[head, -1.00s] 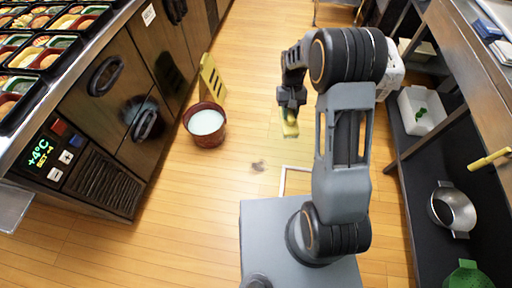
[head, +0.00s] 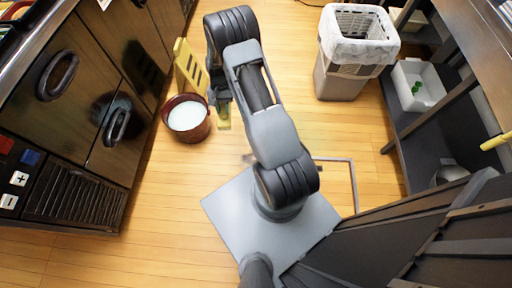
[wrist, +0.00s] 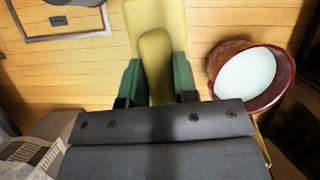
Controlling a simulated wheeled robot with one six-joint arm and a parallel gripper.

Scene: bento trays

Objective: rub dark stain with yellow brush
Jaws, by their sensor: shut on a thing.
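The yellow brush (head: 224,117) is in my gripper (head: 222,102), which hangs just right of the red bucket in the head view. In the wrist view my gripper (wrist: 157,82) is shut on the brush's handle (wrist: 156,50), with a green-and-dark finger on each side. The brush's wide yellow block lies beyond the handle. The dark stain (head: 247,158) shows as a small smudge on the wood floor, below and right of the brush, partly hidden by my arm. I cannot make it out in the wrist view.
The red bucket (head: 187,128) with pale liquid stands close left of the brush; it also shows in the wrist view (wrist: 216,64). A yellow floor sign (head: 189,70) stands behind it. Counters line both sides. A lined white bin (head: 350,60) stands at the back right.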

